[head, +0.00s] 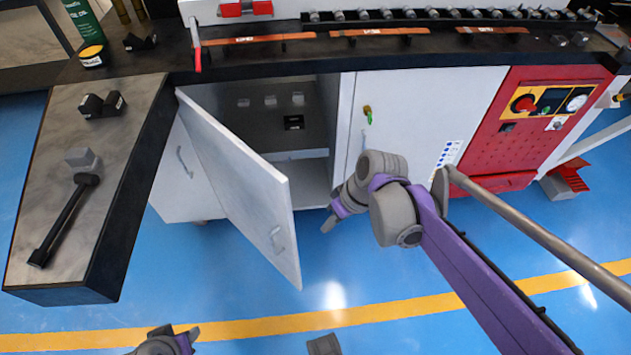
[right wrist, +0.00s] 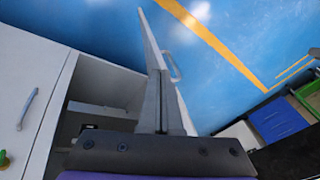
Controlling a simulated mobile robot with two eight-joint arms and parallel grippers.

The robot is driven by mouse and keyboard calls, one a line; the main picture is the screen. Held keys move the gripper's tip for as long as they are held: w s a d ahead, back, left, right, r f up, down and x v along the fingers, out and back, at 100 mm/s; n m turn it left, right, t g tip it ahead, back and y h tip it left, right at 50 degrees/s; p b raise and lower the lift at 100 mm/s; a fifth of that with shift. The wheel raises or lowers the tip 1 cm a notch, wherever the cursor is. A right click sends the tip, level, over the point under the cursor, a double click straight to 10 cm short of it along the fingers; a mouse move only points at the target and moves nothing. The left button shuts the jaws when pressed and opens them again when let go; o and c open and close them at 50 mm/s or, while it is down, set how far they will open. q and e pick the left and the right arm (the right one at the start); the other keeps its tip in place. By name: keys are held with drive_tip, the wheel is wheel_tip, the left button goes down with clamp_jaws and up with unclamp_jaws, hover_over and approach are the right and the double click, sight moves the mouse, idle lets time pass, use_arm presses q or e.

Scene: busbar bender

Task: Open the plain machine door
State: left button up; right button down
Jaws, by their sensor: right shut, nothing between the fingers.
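The plain white machine door (head: 235,175) is swung wide open on its left side, standing out from the cabinet over the blue floor. Its handle (head: 277,240) is near the free edge. In the right wrist view the door (right wrist: 152,45) extends beyond my fingers, with its handle (right wrist: 176,66) to their right. My right gripper (head: 329,224) is shut and empty, to the right of the door, in front of the cabinet opening. It also shows in the right wrist view (right wrist: 165,105). I cannot tell whether it touches the door. My left gripper (head: 192,335) is partly in view at the bottom edge.
The open cabinet (head: 300,170) holds a shelf and a few small items. A closed white door (head: 415,110) with a green-tagged key is to its right, beside a red panel (head: 490,150). The floor in front is clear.

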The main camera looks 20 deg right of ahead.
drive_tip(key=w+d+r+n+y+p, duration=0.3)
drive_tip(key=w+d+r+p, duration=0.15)
drive_tip(key=w+r, duration=0.3)
use_arm(q)
wheel_tip(320, 180, up, 6)
drive_tip(key=shift+a+f+b, duration=0.15)
drive_tip(key=shift+b, duration=0.2)
use_arm(e)
drive_tip(key=w+a+f, duration=0.1)
drive_tip(key=a+f, duration=0.7)
drive_tip(key=a, duration=0.2)
drive_tip(key=shift+w+f, duration=0.2)
drive_tip(key=shift+w, duration=0.1)
